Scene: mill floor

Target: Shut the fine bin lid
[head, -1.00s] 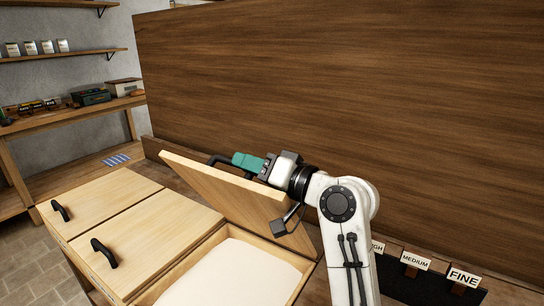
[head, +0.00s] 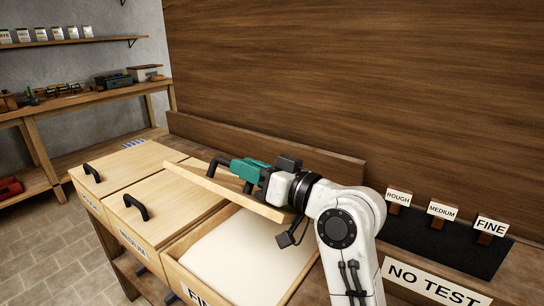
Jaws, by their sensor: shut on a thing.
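The fine bin (head: 175,274) is the rightmost of the row and holds pale flour (head: 245,250). Its wooden lid (head: 200,183) is partly raised, tilted over the back of the bin. The front part of the bin is uncovered. My wrist and fingers hide part of the handle and lid.
The rough bin (head: 125,160) and medium bin (head: 165,195) stand to the left with lids down. A high wooden board (head: 350,80) rises behind. Labelled blocks (head: 443,210) stand at right by a "NO TEST" sign (head: 437,284). Shelves (head: 80,110) stand far left.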

